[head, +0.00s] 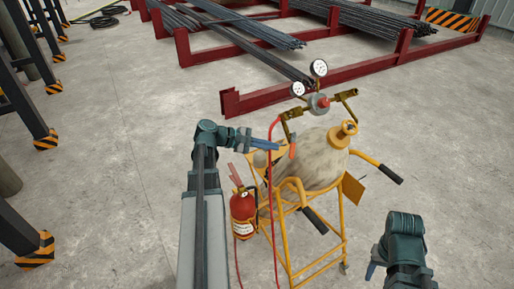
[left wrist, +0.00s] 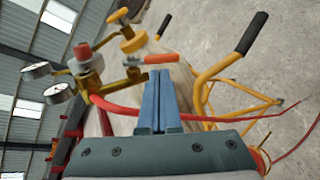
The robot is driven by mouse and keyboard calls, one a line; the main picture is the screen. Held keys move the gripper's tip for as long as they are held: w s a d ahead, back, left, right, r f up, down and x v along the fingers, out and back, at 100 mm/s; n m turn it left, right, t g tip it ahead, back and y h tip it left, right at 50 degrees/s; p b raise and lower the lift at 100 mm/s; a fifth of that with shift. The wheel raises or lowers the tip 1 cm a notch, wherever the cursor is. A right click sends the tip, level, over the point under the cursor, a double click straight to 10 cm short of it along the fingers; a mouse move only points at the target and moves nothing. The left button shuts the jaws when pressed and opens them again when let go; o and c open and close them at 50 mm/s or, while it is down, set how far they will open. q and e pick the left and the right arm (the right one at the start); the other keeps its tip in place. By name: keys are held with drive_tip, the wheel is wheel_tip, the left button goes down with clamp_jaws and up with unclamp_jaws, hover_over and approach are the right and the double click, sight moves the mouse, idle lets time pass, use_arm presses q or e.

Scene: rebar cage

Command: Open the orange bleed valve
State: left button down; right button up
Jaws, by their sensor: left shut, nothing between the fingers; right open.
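The orange bleed valve handle (head: 292,151) is a small bar on the brass fitting at the left of the regulator, above the yellow cart. In the left wrist view the orange handle (left wrist: 163,59) lies just beyond the fingertips, crosswise to them. My left gripper (head: 276,146) is shut and empty, its blue fingers pointing at the handle; it also shows in the left wrist view (left wrist: 161,74). I cannot tell whether the tips touch the handle. My right gripper (head: 371,270) is open and empty at the lower right, away from the cart, partly hidden by its wrist.
The yellow cart (head: 287,240) carries a dusty tank (head: 318,160) with a yellow handwheel (head: 344,131). A regulator with a red knob (head: 319,103) and two gauges stands above. A red hose (head: 271,190) hangs near my left fingers. A fire extinguisher (head: 243,212) stands left of the cart.

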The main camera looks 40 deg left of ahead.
sight(290, 150)
use_arm(q)
drive_tip(key=shift+b+x, duration=0.55)
drive_tip(key=shift+x, duration=1.5)
drive_tip(key=d+f+t+b, duration=0.1)
drive_tip(key=b, duration=0.2)
drive_tip(key=w+d+f+n+t+b, duration=0.1)
drive_tip(key=t+b, duration=0.1)
drive_tip(key=b, duration=0.1)
drive_tip(key=shift+n+y, duration=0.3)
drive_tip(key=shift+y, duration=0.1)
drive_tip(key=shift+d, duration=0.2)
drive_tip(key=shift+s, duration=0.1)
